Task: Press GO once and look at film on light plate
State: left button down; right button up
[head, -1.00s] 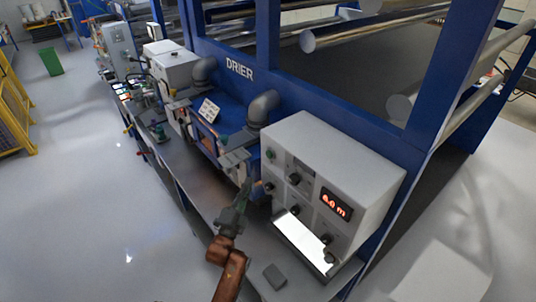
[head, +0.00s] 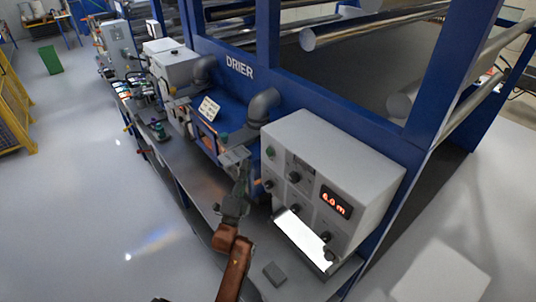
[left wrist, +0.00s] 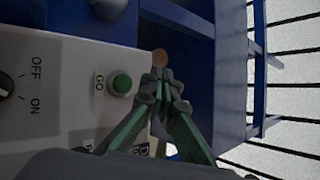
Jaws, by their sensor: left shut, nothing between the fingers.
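The green GO button (left wrist: 122,84) sits on a pale panel in the left wrist view, with its label beside it. A green button also shows on the grey control box (head: 345,165) in the head view; I cannot tell for sure that it is the same one. My left gripper (head: 242,178) is shut and empty, just left of the box. In the left wrist view the fingertips (left wrist: 162,78) appear right of the button, with no visible contact. The light plate (head: 303,240) glows white at the box's lower front. I cannot make out film on it. My right gripper is out of view.
An OFF/ON knob (left wrist: 5,85) is on the same panel. A red display (head: 336,203) and black knobs are on the box. A small dark block (head: 275,273) lies on the bench. The blue drier frame (head: 270,60) rises behind.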

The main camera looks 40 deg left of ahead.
aim_at(269, 152)
pick_arm(q)
jog(key=w+d, duration=0.1)
jog(key=w, duration=0.5)
jog(key=shift+d+b, duration=0.35)
jog(key=shift+d, duration=0.05)
dwell(0.6)
jog(key=shift+w, duration=0.1)
dwell(0.4)
jog(key=shift+w+d, duration=0.1)
jog(key=shift+w, duration=0.25)
jog(key=shift+w+d, duration=0.15)
jog(key=shift+w, duration=0.3)
dwell(0.7)
jog(key=shift+s, duration=0.15)
jog(key=shift+s+a, duration=0.2)
jog(key=shift+s, duration=0.55)
